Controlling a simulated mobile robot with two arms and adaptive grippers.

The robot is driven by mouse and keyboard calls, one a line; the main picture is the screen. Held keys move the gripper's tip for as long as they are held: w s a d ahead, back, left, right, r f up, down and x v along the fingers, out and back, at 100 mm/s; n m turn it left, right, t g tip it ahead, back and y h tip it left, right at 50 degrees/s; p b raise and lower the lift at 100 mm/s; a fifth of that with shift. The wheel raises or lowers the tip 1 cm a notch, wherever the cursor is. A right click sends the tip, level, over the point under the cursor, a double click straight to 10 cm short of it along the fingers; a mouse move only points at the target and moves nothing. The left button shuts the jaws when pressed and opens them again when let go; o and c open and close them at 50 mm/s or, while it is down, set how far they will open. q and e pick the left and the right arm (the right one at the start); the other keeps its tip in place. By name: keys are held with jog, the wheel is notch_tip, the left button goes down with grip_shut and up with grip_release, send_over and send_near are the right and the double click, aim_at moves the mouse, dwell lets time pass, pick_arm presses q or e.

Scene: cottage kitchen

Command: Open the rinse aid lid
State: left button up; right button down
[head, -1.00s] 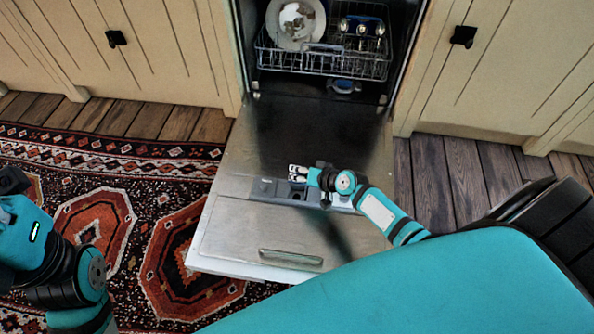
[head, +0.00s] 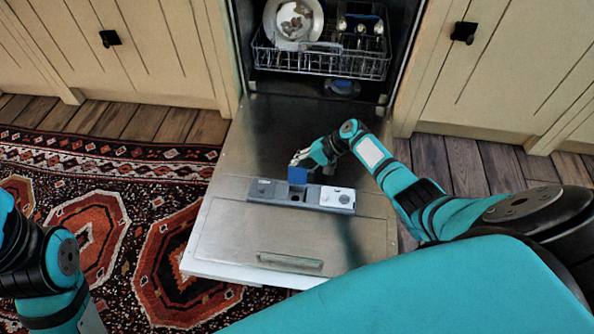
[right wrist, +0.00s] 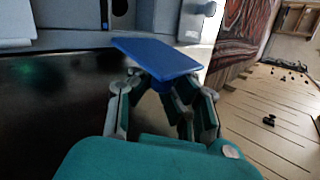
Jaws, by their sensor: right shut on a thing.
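The dispenser panel (head: 264,191) is set in the inner face of the lowered dishwasher door. A blue lid (head: 298,175) stands raised at its far edge, near a dark round opening in the panel. My right gripper (head: 305,160) is shut on this lid from the dishwasher side. In the right wrist view the flat blue lid (right wrist: 158,57) sits at the fingertips (right wrist: 165,84) of my right gripper, tilted, beside the panel (right wrist: 65,22). I cannot tell whether the lid still joins the panel. My left arm shows at the left edge; its gripper is out of view.
The dishwasher door (head: 225,235) lies open and low. The lower rack (head: 320,62) holds a plate (head: 293,22) and other dishes. Cabinets stand on both sides, and a patterned rug (head: 105,215) covers the floor at left.

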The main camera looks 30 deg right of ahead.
jog(key=shift+d+f, duration=0.25)
jog(key=shift+d, duration=0.25)
jog(key=c, duration=1.4)
grip_release()
jog(key=shift+d, duration=0.1)
jog(key=shift+o, duration=1.1)
jog(key=shift+a+r, duration=0.1)
jog(key=shift+a, duration=0.1)
jog(key=v, duration=1.2)
jog(key=shift+w+d, duration=0.15)
jog(key=shift+w, duration=0.05)
